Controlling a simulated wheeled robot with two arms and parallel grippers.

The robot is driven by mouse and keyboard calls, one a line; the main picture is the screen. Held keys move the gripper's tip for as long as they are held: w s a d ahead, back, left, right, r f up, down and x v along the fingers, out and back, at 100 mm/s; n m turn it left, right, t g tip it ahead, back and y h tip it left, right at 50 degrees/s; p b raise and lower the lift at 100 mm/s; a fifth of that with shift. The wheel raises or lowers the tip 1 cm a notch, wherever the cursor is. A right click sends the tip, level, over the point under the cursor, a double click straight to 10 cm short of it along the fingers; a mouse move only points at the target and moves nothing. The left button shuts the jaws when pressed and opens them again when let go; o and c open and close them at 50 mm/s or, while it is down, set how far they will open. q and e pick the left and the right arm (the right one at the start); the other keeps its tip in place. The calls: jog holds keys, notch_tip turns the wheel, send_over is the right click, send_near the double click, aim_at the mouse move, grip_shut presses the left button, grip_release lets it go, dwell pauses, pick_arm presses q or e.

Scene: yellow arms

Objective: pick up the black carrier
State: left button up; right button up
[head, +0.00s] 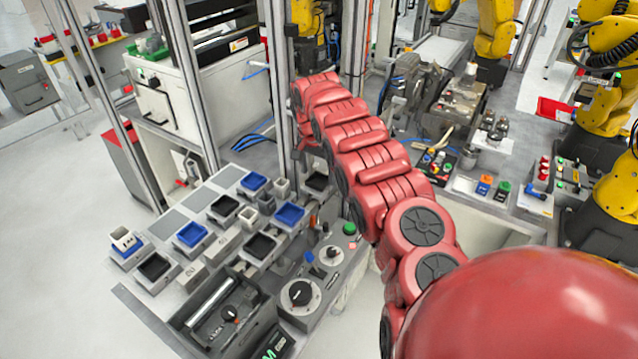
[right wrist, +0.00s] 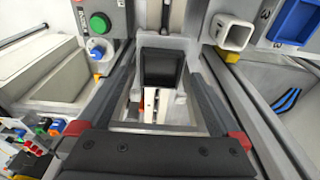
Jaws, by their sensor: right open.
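A small black carrier (right wrist: 160,68), a square dark tray in a light holder, shows in the right wrist view. It lies between the two long dark fingers of my right gripper (right wrist: 161,52), which is open, with a gap on each side of the carrier. In the head view a black carrier (head: 317,182) sits at the right back of the grey bench, just below my right gripper (head: 309,148), which is partly hidden by my red arm. I cannot tell how high the fingers are above it. My left gripper is not in view.
Other black carriers (head: 154,266) and blue carriers (head: 290,213) stand in holders on the bench. A metal post (head: 276,90) rises close to the right gripper. A control box (head: 300,292) with knobs and a green button (head: 349,228) stands at the front right.

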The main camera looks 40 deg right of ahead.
aim_at(319, 183)
jog(key=f, duration=0.1)
jog(key=f+p, duration=0.1)
jog(key=f, duration=0.1)
jog(key=shift+w+d+f, duration=0.1)
jog(key=shift+w+f, duration=0.15)
jog(key=shift+f, duration=0.1)
jog(key=shift+d+f+p, duration=0.2)
jog(key=shift+f+p, duration=0.15)
jog(key=shift+f, duration=0.15)
jog(key=shift+s, duration=0.1)
jog(key=c, duration=1.4)
